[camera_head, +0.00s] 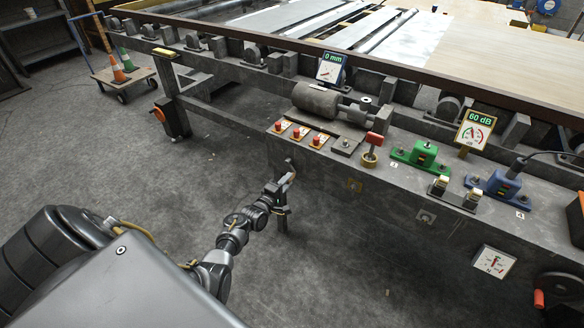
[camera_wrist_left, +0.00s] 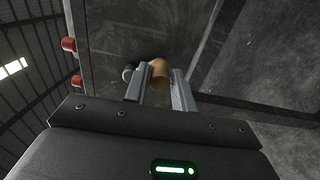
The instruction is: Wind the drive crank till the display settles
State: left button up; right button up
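My left gripper (camera_head: 287,178) is low in front of the bench's front edge. In the left wrist view its two fingers (camera_wrist_left: 161,88) stand apart, with a tan, rounded handle-like piece (camera_wrist_left: 160,74) between their tips. I cannot tell if they press on it; the arm hides most of what it belongs to. A "0 mm" display (camera_head: 331,66) with a dial stands at the back of the bench. A "60 dB" display (camera_head: 474,129) stands farther right. A black wheel with an orange-red grip (camera_head: 539,298) is at the lower right. My right gripper is out of view.
The grey bench (camera_head: 390,190) carries red buttons (camera_head: 297,132), a red-topped lever (camera_head: 373,141), a green unit (camera_head: 424,154) and a blue unit (camera_head: 500,186). A white dial (camera_head: 494,262) is on the front. A cart with cones (camera_head: 118,72) stands far left. The floor is mostly clear.

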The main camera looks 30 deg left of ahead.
pick_arm(q)
jog(key=shift+o, duration=1.4)
jog(key=shift+r, duration=0.1)
jog(key=shift+s, duration=0.1)
jog(key=s+p, duration=0.4)
jog(key=s, duration=0.2)
jog(key=shift+s, duration=0.4)
jog(key=shift+d, duration=0.1)
